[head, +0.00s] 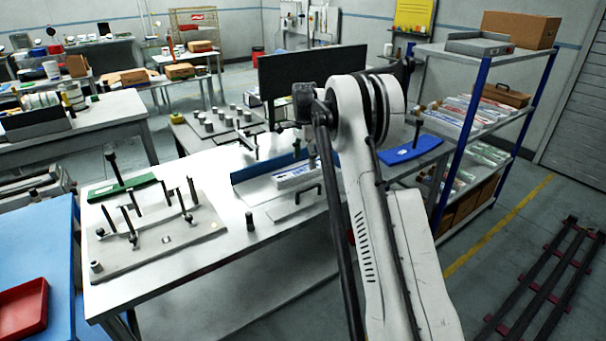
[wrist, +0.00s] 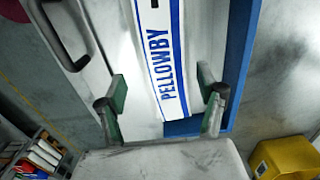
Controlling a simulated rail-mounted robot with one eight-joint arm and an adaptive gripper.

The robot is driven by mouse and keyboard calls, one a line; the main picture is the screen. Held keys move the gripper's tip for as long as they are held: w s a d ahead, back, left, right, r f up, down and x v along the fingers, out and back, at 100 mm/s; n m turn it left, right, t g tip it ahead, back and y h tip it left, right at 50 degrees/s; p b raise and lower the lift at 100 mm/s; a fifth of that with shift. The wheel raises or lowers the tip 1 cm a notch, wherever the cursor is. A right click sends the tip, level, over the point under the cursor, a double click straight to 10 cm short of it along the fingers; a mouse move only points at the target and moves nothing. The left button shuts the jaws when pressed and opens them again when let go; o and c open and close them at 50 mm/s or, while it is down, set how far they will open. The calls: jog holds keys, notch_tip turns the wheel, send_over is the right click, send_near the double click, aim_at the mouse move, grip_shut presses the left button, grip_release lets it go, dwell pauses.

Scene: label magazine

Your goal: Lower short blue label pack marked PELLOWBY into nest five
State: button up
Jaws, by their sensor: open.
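The PELLOWBY label pack (wrist: 166,60) is white with blue edge lines and blue lettering. In the wrist view it lies lengthwise between the two green-padded fingers of my gripper (wrist: 163,88), with a gap on each side. My gripper is open and not touching it there. In the head view a white pack with blue lettering (head: 291,176) lies on the bench beside a blue upright strip (head: 250,170), under my gripper, which my arm partly hides. No nest number is readable, so I cannot tell which place is nest five.
A pale plate with several dark posts (head: 160,240) stands on the bench's left, with a green block (head: 122,187) behind it. A dark handle (wrist: 75,40) sits left of the pack. A black panel (head: 300,75) stands behind; shelving (head: 480,110) is at the right.

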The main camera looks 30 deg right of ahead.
aim_at(303, 169)
jog(key=shift+w+f+p, duration=0.15)
jog(key=shift+w+f, duration=0.05)
jog(key=shift+f, duration=1.3)
jog(key=shift+w+f+p, duration=0.15)
jog(key=shift+f, duration=1.3)
jog(key=c, duration=1.6)
jog(key=shift+r, duration=0.55)
jog(key=shift+c, duration=0.2)
jog(key=r, duration=0.2)
jog(key=a+r, duration=0.1)
jog(key=shift+s+a+r+b, duration=0.1)
jog(key=shift+a+r+b, duration=0.1)
jog(key=shift+r+b, duration=0.15)
jog(key=a+r, duration=0.2)
jog(key=a, duration=0.1)
jog(key=s+a+r, duration=0.1)
jog(key=a+r, duration=0.1)
jog(key=a, duration=0.1)
jog(key=s+a+r, duration=0.1)
jog(key=a+r, duration=0.1)
jog(key=a, duration=0.2)
jog(key=shift+r+b, duration=0.1)
jog(key=shift+b, duration=0.25)
